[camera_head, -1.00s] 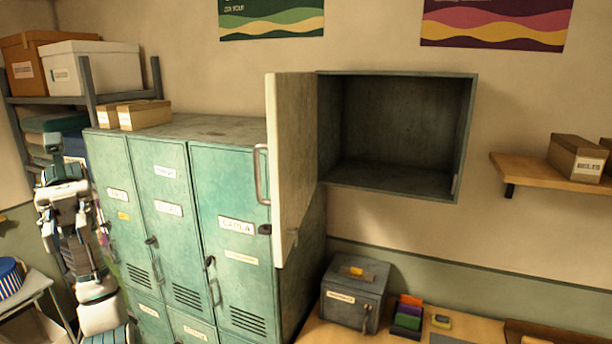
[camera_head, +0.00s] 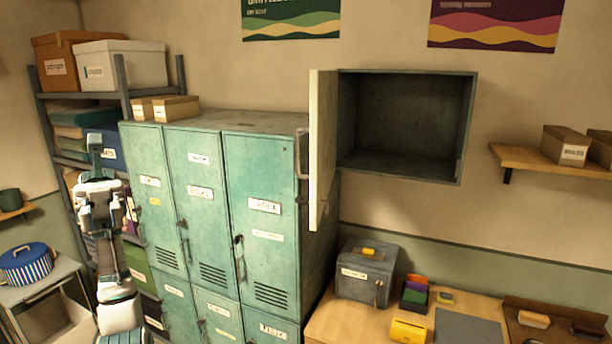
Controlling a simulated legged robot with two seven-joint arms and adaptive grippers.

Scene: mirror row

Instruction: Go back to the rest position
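My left arm, white and grey, rises at the left edge of the view. Its gripper (camera_head: 96,150) is at the top, pointing up in front of the shelf rack and left of the green lockers (camera_head: 205,200). The fingers are small and seen edge-on, so I cannot tell whether they are open or shut. No held object is visible. My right gripper is out of view. The wall cabinet (camera_head: 405,170) is empty, with its pale door (camera_head: 322,150) standing wide open, far from my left gripper.
A shelf rack (camera_head: 122,85) with boxes stands behind my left arm. A small cart (camera_head: 45,290) with a blue striped round box (camera_head: 26,265) is at lower left. The wooden desk (camera_head: 335,325) holds a grey lockbox (camera_head: 366,272) and a yellow box (camera_head: 408,331). A wall shelf (camera_head: 510,157) juts out at right.

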